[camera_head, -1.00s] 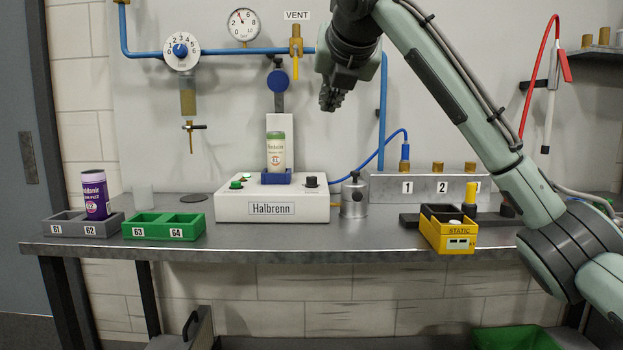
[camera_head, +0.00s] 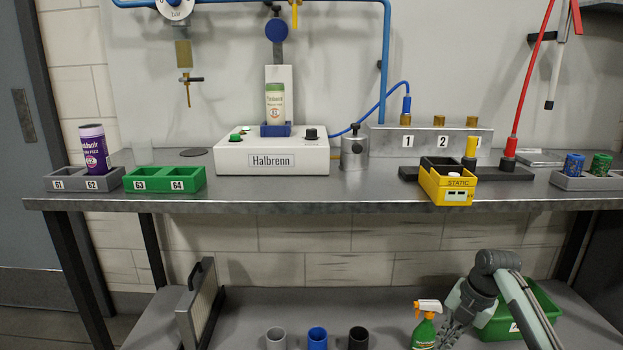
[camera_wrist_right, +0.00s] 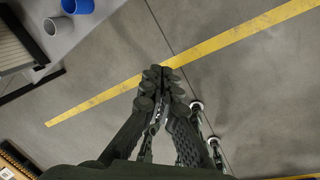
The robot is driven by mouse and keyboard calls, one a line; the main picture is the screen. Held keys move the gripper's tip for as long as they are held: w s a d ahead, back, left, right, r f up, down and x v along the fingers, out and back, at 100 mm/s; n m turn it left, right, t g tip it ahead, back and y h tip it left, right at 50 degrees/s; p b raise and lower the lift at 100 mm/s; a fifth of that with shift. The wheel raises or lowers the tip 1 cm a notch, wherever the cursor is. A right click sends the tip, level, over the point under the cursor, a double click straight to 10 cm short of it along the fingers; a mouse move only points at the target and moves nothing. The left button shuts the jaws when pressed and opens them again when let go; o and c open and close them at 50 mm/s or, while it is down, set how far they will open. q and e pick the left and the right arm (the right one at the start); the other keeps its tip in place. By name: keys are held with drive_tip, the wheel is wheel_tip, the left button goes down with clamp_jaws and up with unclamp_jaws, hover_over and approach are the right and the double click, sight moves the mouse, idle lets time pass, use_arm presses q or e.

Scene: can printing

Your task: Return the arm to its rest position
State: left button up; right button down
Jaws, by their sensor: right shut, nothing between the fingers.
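My right arm now hangs low at the lower right of the head view. Its gripper (camera_head: 452,332) points down, in front of the lower shelf and beside the spray bottle. In the right wrist view the gripper (camera_wrist_right: 158,82) is shut and empty, with bare floor beyond its fingertips. My left gripper is in neither view. A white can with a green top (camera_head: 275,104) stands upright in the blue holder (camera_head: 275,130) on the Halbrenn machine (camera_head: 230,157). A purple can (camera_head: 94,150) stands in slot 62 of the grey tray (camera_head: 70,184).
The green two-slot tray (camera_head: 165,180) looks empty. A yellow STATIC box (camera_head: 447,190) stands at the bench's front edge. On the lower shelf are a spray bottle (camera_head: 425,328), a green bin (camera_head: 545,305) and several cups, including a blue one (camera_head: 317,338). The wrist view shows open floor.

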drive_tip(key=w+d+r+m+t+h, duration=0.3)
drive_tip(key=w+d+r+m+t, duration=0.4)
drive_tip(key=m, duration=0.6)
drive_tip(key=w+d+r+m+t+h, duration=0.2)
drive_tip(key=w+d+r+m+h, duration=0.15)
drive_tip(key=w+m, duration=0.75)
drive_tip(key=s+a+f+m+g+y, duration=0.1)
drive_tip(key=s+a+f+g, duration=0.15)
drive_tip(key=s+f, duration=1.05)
drive_tip(key=s+a+f+g+y, duration=0.15)
drive_tip(key=s+a+f, duration=0.25)
drive_tip(key=s+f, duration=0.9)
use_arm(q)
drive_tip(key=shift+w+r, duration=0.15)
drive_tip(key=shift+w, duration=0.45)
use_arm(e)
drive_tip(key=s+a+f+g, duration=0.2)
drive_tip(key=s+f, duration=0.6)
drive_tip(key=s, duration=0.5)
drive_tip(key=s+a+f+g, duration=0.2)
drive_tip(key=s+f, duration=0.5)
drive_tip(key=s, duration=0.6)
drive_tip(key=shift+s+a+f+g+y, duration=0.2)
drive_tip(key=shift+a+f+g+y, duration=0.15)
drive_tip(key=shift+a, duration=0.4)
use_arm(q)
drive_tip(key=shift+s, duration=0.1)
